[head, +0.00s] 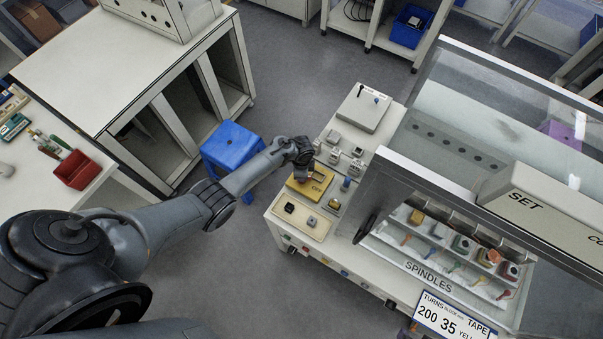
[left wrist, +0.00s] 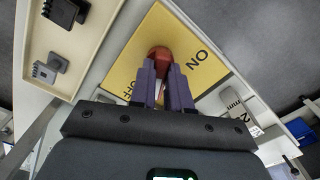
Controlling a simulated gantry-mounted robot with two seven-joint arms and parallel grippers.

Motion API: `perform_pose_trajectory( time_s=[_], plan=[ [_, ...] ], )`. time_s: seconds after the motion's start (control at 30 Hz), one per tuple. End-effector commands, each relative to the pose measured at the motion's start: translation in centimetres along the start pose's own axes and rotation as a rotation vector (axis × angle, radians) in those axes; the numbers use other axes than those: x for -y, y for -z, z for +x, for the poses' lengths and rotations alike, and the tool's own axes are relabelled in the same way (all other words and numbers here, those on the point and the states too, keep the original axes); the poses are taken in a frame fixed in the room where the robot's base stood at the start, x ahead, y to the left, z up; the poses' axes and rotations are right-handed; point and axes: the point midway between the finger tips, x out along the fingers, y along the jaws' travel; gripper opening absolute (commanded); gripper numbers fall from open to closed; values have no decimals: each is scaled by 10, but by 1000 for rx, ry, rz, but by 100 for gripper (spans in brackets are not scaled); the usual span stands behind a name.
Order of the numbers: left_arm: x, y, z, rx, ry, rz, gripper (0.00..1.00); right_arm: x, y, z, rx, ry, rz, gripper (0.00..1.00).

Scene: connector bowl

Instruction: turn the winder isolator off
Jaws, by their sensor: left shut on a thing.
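The winder isolator is a yellow plate (head: 299,190) on the near left part of the white machine top. It fills the middle of the left wrist view (left wrist: 120,58), with ON printed to the right of the handle and OFF partly hidden below left. A red-brown handle (left wrist: 160,53) stands on the plate. My left gripper (head: 304,174) is over the plate, its two purple-grey fingers (left wrist: 164,75) closed around the handle. The handle's rounded end shows beyond the fingertips; the rest is hidden, and I cannot tell which label it points to. My right gripper is not in view.
A beige panel with small dark fittings (head: 289,208) lies just in front of the plate. Small grey switch blocks (head: 334,137) stand behind it. The clear-covered spindle unit (head: 430,262) is to the right. A blue stool (head: 229,143) stands left of the machine.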

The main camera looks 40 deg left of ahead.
Motion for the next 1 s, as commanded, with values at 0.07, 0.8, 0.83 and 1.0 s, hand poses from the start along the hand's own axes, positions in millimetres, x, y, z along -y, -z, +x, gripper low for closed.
perform_pose_trajectory(
  time_s=[0.07,0.8,0.83,1.0],
  plan=[
    [1,-1,0,1,1,74,0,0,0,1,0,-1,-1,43],
    [0,0,1,1,0,498,0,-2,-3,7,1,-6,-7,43],
    [0,0,1,1,0,502,0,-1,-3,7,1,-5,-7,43],
    [0,0,1,1,0,514,0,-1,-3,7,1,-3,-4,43]
  ],
)
